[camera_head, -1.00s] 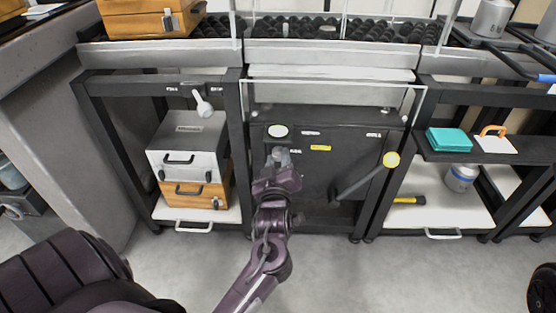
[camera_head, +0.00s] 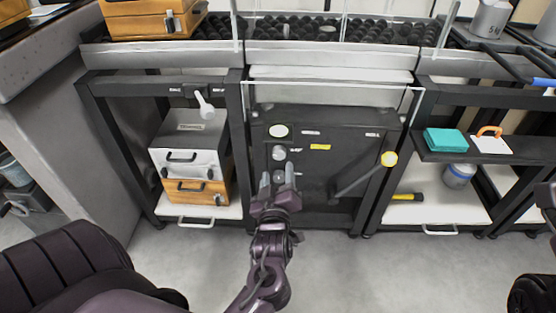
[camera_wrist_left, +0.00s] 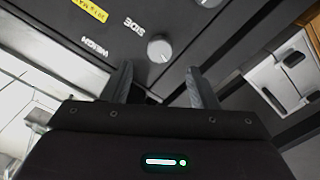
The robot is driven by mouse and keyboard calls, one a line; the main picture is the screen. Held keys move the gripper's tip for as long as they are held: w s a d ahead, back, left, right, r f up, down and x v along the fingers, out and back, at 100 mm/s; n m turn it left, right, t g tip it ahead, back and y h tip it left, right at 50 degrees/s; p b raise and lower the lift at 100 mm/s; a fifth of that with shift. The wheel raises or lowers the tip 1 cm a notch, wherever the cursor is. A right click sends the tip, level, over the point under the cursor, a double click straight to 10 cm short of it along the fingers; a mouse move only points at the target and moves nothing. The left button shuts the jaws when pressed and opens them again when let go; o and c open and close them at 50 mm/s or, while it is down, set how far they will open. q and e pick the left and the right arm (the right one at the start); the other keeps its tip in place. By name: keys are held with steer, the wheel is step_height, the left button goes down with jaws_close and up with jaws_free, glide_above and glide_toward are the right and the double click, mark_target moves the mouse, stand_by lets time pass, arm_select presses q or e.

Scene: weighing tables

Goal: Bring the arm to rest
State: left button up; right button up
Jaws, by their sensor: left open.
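My left gripper (camera_head: 278,180) is open in front of the black panel (camera_head: 330,170) of the middle weighing table. Its two fingers point toward the panel. A round grey knob (camera_head: 279,153) sits on the panel just above the fingertips. In the left wrist view the fingers (camera_wrist_left: 160,78) are spread with nothing held between them. A grey knob (camera_wrist_left: 159,48) shows beyond them on the panel, beside the word SIDE. My right gripper is not in view.
A black lever with a yellow end (camera_head: 388,159) sticks out at the panel's right. A silver case (camera_head: 190,145) stands on an orange case (camera_head: 195,188) on the left shelf. A teal box (camera_head: 446,140) is on the right shelf. The grey floor (camera_head: 340,270) in front is clear.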

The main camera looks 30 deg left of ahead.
arm_select(q)
steer(key=shift+v, duration=0.85)
